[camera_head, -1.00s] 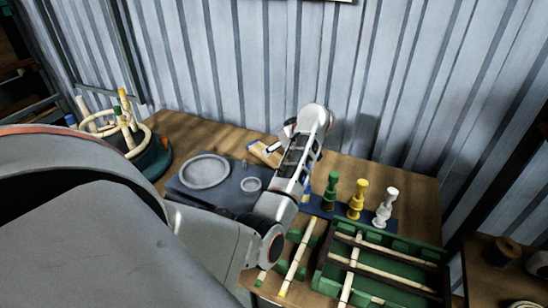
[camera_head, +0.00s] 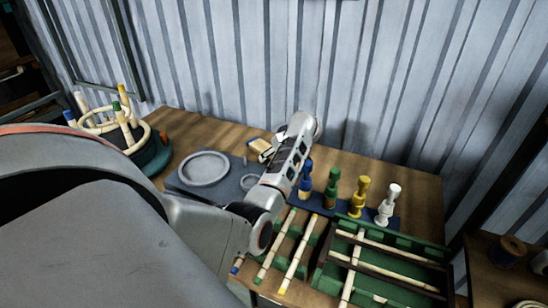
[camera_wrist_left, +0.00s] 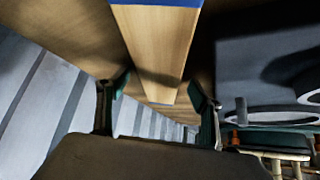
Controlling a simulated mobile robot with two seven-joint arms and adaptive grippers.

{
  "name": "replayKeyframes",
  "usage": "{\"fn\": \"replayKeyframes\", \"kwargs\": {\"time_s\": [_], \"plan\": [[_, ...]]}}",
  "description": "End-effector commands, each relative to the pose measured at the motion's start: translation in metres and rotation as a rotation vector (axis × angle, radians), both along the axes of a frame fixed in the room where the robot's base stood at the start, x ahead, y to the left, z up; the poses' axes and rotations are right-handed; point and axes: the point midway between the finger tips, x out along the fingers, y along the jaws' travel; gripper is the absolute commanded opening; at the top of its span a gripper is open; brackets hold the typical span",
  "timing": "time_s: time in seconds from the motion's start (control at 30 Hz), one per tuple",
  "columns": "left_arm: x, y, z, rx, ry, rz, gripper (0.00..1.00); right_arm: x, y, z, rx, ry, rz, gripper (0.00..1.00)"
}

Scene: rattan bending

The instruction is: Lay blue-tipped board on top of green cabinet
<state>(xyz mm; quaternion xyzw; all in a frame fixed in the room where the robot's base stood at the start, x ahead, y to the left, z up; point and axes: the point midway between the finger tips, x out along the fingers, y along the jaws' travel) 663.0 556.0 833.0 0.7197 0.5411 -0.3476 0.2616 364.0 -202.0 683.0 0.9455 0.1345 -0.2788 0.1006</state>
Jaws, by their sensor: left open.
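The board (camera_wrist_left: 158,45) is pale wood with a blue end (camera_wrist_left: 158,2) at the top edge of the left wrist view. In the head view a short pale piece of it (camera_head: 257,144) shows on the table's back, the rest hidden by my arm. My left gripper (camera_wrist_left: 160,92) is open, its fingers on either side of the board with gaps visible; contact cannot be told. A green slotted frame (camera_head: 322,258) stands at the front right; I cannot tell whether it is the green cabinet. My right gripper is not in view.
Blue, green (camera_head: 332,188), yellow (camera_head: 360,197) and white (camera_head: 387,205) pegs stand near the frame. A grey plate (camera_head: 203,168) lies on a dark mat. A round green holder (camera_head: 155,158) with rings and sticks is at left. A corrugated wall (camera_head: 250,60) closes the back.

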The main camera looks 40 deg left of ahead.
Motion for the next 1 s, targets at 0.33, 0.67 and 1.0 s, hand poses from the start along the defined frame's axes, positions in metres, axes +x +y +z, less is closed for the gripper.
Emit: {"fn": "replayKeyframes", "kwargs": {"time_s": [0.33,0.67,1.0], "plan": [[0.0,0.0,0.0,0.0,0.001,-0.001,0.15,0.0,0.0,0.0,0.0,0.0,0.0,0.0],[0.0,0.0,0.001,0.0,0.001,-0.001,0.11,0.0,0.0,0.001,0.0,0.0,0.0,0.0],[0.0,0.0,0.035,0.001,-0.003,0.0,0.11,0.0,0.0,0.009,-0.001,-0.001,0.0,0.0]]}}
